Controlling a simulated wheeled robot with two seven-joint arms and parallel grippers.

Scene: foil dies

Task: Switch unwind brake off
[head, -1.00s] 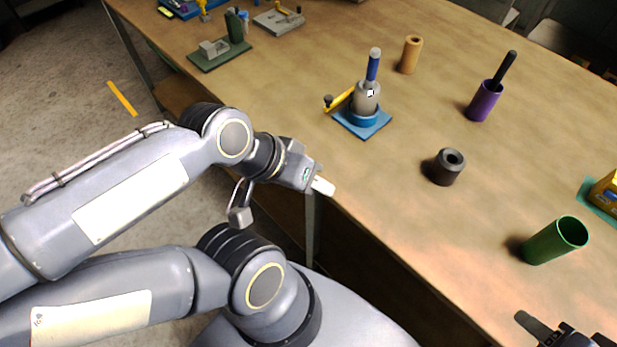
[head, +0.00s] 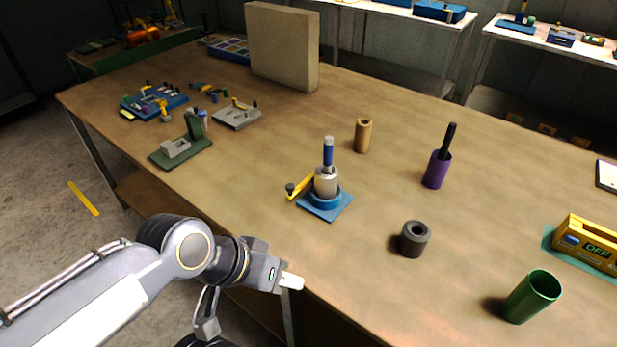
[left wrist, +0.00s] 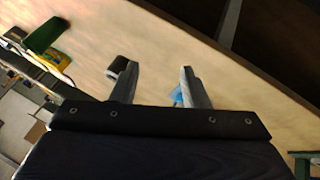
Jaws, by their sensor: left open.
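A yellow box (head: 588,243) with a blue part and the word OFF on its front sits on a teal mat (head: 549,238) at the right edge of the table. A blue fixture (head: 325,205) near the table's middle holds a grey cylinder (head: 326,182) with a blue rod upright in it and a yellow lever (head: 301,186) at its left. I cannot tell which of these is the unwind brake. My left gripper (head: 291,282) is at the table's near edge, left of and nearer than the fixture. The left wrist view shows its fingers (left wrist: 158,86) apart and empty. My right gripper is out of view.
A dark grey ring (head: 413,239), a green cup (head: 532,297), a purple holder with black rod (head: 437,168) and a tan tube (head: 362,136) stand apart on the table. A large beige block (head: 282,48) and small fixtures are farther back. Free tabletop lies between them.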

